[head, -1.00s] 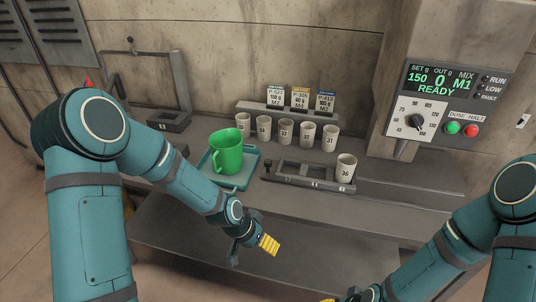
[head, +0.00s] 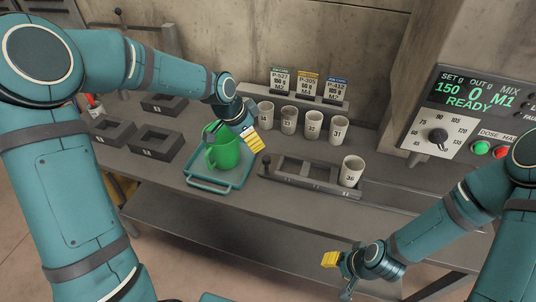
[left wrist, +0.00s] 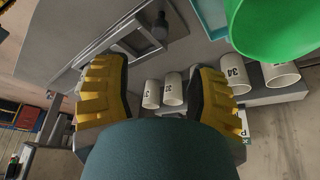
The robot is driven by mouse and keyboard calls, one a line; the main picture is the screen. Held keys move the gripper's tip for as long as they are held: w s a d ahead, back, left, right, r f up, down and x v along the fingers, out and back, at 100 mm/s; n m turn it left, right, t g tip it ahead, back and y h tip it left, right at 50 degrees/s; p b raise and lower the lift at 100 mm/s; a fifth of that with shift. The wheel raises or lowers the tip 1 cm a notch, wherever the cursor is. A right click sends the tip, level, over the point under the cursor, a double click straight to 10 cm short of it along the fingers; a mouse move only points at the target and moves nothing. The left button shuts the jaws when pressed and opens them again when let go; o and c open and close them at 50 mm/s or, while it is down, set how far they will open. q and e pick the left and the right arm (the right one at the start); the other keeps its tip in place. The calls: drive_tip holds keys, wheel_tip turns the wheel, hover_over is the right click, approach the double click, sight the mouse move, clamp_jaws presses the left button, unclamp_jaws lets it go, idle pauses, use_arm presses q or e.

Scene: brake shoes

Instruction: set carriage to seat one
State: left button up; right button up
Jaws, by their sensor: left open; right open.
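The carriage (head: 304,179) is a dark rail fixture with open square frames on the bench's front edge; a knobbed post (head: 266,161) stands at its left end. A white cup marked 36 (head: 352,171) stands at its right end. I cannot tell which seat the carriage is at. My left gripper (head: 253,141) is open and empty, just right of the green pitcher (head: 224,153), above the bench. In the left wrist view the carriage (left wrist: 118,48) shows beyond the fingers, with its knob (left wrist: 161,24). My right gripper (head: 331,262) is open and empty in front of the bench.
The pitcher stands on a teal tray (head: 207,184). Several white numbered cups (head: 313,125) stand in a row behind, below a rack of labelled packets (head: 308,86). Dark square holders (head: 153,141) lie left. A dosing panel (head: 465,110) is at right.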

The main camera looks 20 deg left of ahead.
sight(266, 158)
use_arm(q)
drive_tip(key=b+x, duration=0.1)
drive_tip(key=x, duration=1.1)
drive_tip(key=shift+f+b, duration=0.25)
drive_tip(key=shift+b, duration=0.05)
clamp_jaws()
